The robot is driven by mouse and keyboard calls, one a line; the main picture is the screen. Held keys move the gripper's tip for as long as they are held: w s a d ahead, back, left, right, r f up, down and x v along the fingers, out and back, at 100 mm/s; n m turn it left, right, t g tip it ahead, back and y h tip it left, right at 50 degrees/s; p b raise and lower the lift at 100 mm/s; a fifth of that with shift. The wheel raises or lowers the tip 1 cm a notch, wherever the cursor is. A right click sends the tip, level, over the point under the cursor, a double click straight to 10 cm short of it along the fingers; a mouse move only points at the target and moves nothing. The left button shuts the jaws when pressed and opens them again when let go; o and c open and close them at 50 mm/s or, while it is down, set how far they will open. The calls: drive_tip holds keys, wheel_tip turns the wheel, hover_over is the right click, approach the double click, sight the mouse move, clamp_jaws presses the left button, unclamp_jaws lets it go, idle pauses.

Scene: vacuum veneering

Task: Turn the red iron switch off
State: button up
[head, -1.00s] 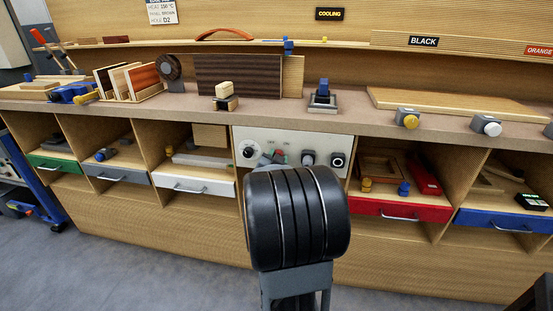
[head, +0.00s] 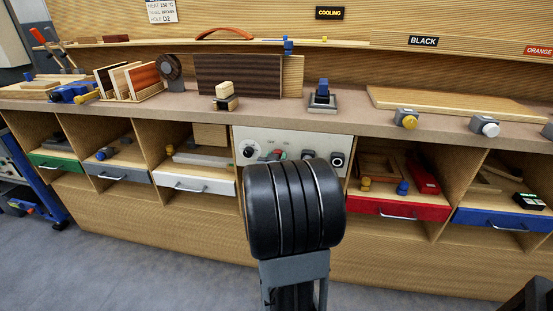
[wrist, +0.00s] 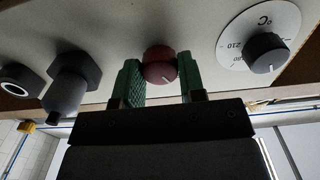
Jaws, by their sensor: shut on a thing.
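The red iron switch (wrist: 158,66) is a round dark-red knob on the pale control panel (wrist: 205,92). A white pointer mark shows at the lower right of its face in the wrist view. The switch also shows small in the head view (head: 279,154), just above my black arm link. My gripper (wrist: 161,84) has green ribbed fingers, one on each side of the knob, and is shut on it. In the head view my arm hides most of the gripper and the lower part of the panel.
In the wrist view a temperature dial (wrist: 268,52) is right of the switch, and a dark hexagonal knob (wrist: 75,78) and a black round fitting (wrist: 18,79) are left. A white drawer (head: 195,181) and a red drawer (head: 398,208) flank the panel below the worktop.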

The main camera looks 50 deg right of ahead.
drive_tip(key=o, duration=0.9)
drive_tip(key=shift+o, duration=0.2)
